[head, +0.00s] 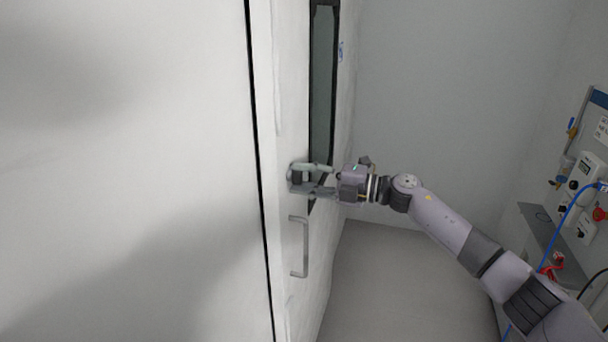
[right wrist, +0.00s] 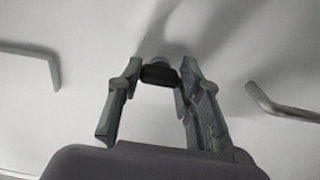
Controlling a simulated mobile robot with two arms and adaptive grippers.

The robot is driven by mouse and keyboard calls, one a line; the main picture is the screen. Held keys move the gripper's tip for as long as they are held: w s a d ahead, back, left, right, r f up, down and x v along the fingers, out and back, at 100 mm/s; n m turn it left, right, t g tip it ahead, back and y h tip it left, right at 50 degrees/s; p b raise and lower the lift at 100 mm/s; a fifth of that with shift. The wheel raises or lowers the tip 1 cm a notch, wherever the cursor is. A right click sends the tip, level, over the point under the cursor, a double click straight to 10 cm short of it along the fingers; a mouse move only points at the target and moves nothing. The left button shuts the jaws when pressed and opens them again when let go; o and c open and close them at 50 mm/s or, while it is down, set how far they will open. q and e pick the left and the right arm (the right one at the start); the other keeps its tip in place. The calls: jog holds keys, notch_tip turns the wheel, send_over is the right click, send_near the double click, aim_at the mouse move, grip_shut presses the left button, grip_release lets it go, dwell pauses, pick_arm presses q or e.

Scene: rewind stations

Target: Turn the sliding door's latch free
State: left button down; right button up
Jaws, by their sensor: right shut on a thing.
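The white sliding door (head: 300,260) fills the middle of the head view, with its edge running top to bottom. The latch (head: 297,178) is a small dark knob on the door, above the grey bar handle. My right gripper (head: 296,179) reaches in from the right and is shut on the latch. In the right wrist view the latch (right wrist: 159,75) shows as a dark block between the two fingertips (right wrist: 159,79), with a grey round part behind it. The fingers partly hide the latch. My left gripper is not in view.
A grey bar handle (head: 305,247) is just below my right gripper. The right wrist view shows one bar at the left (right wrist: 35,52) and one at the right (right wrist: 280,107). A dark-framed window (head: 322,85) lies above. Valves and blue hoses (head: 588,170) are on the far right wall.

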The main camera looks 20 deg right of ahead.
dwell(0.3)
jog(key=o, duration=1.2)
jog(key=shift+c, duration=0.2)
jog(key=v, duration=1.2)
